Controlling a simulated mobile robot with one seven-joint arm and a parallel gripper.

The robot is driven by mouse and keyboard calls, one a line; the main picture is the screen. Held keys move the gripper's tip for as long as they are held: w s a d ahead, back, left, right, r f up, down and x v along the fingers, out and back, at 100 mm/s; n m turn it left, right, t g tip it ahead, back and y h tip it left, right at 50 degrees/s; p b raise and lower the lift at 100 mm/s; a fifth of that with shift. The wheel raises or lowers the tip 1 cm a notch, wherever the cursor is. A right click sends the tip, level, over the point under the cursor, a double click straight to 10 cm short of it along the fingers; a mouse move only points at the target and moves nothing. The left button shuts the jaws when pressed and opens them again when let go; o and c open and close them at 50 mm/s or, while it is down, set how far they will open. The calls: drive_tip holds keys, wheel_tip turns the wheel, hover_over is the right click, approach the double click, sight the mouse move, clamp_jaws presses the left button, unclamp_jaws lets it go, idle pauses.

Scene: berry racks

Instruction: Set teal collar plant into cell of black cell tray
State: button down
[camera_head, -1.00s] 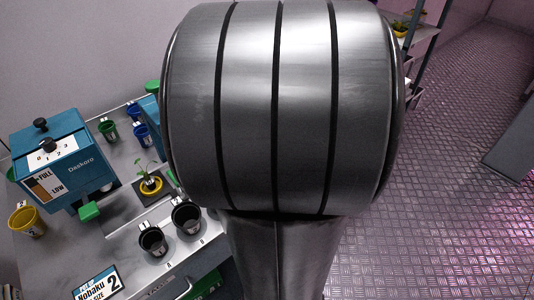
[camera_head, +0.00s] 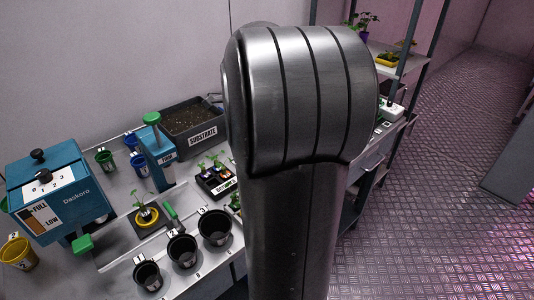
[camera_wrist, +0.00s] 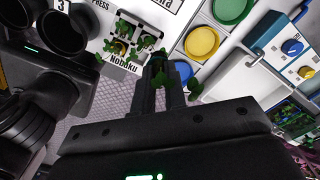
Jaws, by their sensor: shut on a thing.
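My gripper (camera_wrist: 160,92) shows in the wrist view, its dark fingers shut on a small green-leaved plant (camera_wrist: 160,74). Its collar colour cannot be made out. My arm hides the gripper in the head view. The black cell tray (camera_wrist: 132,65), with a white label, is just beyond the fingertips to the upper left and holds several seedlings. It also stands on the bench in the head view (camera_head: 204,188), left of my arm, with seedlings in it. I cannot tell which cells are empty, and the held plant appears apart from the tray.
A substrate bin (camera_head: 170,135) stands behind the tray. A blue Daskoro machine (camera_head: 55,195) is at left. A shelf rack (camera_head: 395,70) stands at right.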

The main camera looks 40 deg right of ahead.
drive_tip(key=w+a+n, duration=0.3)
drive_tip(key=w+a, duration=0.4)
drive_tip(key=w, duration=0.2)
drive_tip(key=shift+w+d+f, duration=0.1)
drive_tip(key=shift+f, duration=3.05)
drive_tip(key=shift+w+d+f, duration=0.1)
drive_tip(key=shift+f, duration=3)
drive_tip(key=c, duration=1.4)
unclamp_jaws()
drive_tip(key=shift+r, duration=4.5)
